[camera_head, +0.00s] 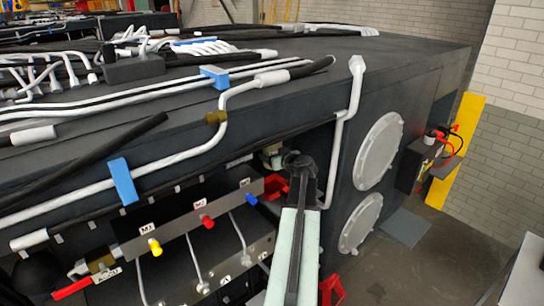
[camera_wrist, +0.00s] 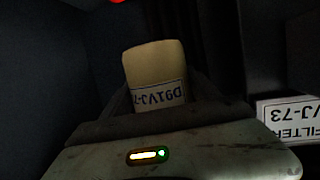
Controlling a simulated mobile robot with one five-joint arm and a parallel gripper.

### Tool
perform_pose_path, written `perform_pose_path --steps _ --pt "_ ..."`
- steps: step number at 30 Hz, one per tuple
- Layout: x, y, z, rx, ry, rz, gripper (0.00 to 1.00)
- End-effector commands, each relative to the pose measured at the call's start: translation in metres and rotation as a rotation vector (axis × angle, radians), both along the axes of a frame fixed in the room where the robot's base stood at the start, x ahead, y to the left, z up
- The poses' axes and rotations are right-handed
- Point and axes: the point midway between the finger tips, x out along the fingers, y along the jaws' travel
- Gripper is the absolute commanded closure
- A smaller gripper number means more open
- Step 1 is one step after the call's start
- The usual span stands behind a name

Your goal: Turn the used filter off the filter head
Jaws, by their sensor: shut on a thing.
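The used filter (camera_wrist: 154,62) shows in the wrist view as a tan, round-edged canister with a white label lettered upside down. My gripper (camera_wrist: 158,98) is shut on it, its dark jaws on both sides of the labelled end. In the camera_head view my pale arm reaches up into the dark bay under the chassis edge, and my jaws are hidden there. A small pale part (camera_head: 271,149) shows just left of my wrist; I cannot tell whether it is the filter or the filter head. The join between filter and head is not visible.
A white plate lettered FILTER (camera_wrist: 290,118) is at the right of the wrist view. In the camera_head view, a panel with yellow, red and blue knobs (camera_head: 206,221) lies left of my arm. A white pipe (camera_head: 337,150) runs down close on its right.

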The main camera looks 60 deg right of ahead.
Motion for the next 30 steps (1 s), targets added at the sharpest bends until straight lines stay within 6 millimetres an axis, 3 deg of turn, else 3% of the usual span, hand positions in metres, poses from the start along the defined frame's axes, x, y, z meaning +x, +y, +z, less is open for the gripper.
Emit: perform_pose_path --steps 1,3,13,22,23,24,25,30 --pt "0.0004 0.0005 0.0000 0.001 -0.001 0.001 0.72" --pt "0.0004 0.0006 0.0000 0.001 -0.001 0.002 0.88" --pt "0.0011 0.0026 -0.0011 0.002 0.005 -0.267 0.88" --pt "0.0002 0.0007 -0.0004 0.001 0.001 -0.300 0.88" --pt "0.0002 0.0007 -0.0004 0.001 0.001 -0.300 0.22" --pt "0.0003 0.0005 -0.0003 0.001 0.001 -0.300 0.11" --pt "0.0002 0.0006 -0.0003 0.001 0.001 -0.300 0.05" --pt "0.0001 0.0003 -0.0002 0.000 0.000 -0.300 0.05"
